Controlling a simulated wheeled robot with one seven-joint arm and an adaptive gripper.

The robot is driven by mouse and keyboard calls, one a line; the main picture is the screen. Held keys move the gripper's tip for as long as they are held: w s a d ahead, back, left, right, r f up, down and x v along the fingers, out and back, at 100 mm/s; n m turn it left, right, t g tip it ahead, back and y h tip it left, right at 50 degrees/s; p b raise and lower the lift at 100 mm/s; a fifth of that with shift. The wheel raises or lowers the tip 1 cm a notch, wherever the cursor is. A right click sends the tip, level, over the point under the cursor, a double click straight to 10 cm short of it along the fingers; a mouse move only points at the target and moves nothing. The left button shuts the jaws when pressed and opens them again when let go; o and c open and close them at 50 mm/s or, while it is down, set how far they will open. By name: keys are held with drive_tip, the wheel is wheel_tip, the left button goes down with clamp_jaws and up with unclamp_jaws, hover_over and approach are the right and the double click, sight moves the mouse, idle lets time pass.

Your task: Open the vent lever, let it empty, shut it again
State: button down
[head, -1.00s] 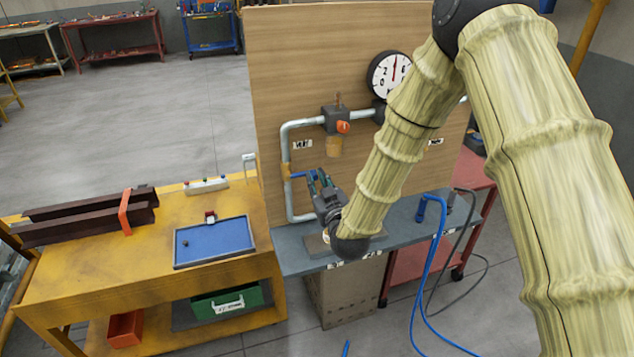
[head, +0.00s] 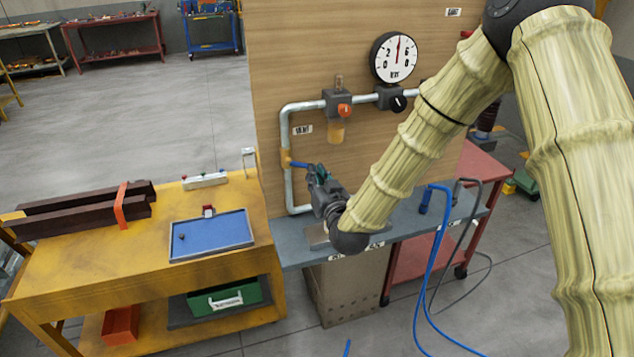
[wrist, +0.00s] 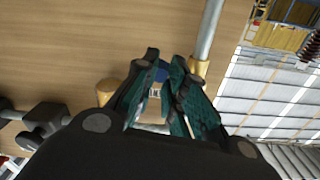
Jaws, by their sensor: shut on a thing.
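The vent lever (head: 300,164) is a short blue handle on a brass valve (head: 286,161) on the left vertical pipe, below a VENT label (head: 302,129). It points right from the valve, sloping slightly down. My gripper (head: 314,172) is shut on its outer end. In the wrist view, a bit of the blue lever (wrist: 162,74) shows between the green-padded fingers of my gripper (wrist: 165,85), which hide most of it. The brass valve (wrist: 200,68) is right beside them. A round gauge (head: 397,57) has its red needle pointing nearly straight up.
A filter with an orange knob (head: 344,110) and amber bowl hangs on the upper pipe, with a black knob (head: 398,103) to its right. A grey bench (head: 295,254) lies below. A yellow bench (head: 110,270) with a blue tray (head: 240,232) stands left. Blue hoses (head: 433,270) hang at right.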

drive_tip(key=s+a+f+m+b, duration=0.2)
drive_tip(key=a+f+m+b, duration=0.2)
drive_tip(key=m+b, duration=0.9)
drive_tip(key=shift+a+f+m, duration=0.2)
drive_tip(key=shift+a+m, duration=0.2)
drive_tip(key=shift+a, duration=0.45)
drive_tip(key=c, duration=1.4)
unclamp_jaws()
drive_tip(key=shift+a+r, duration=0.1)
drive_tip(key=shift+r, duration=0.1)
drive_tip(key=v, duration=1.2)
drive_tip(key=shift+s, duration=0.1)
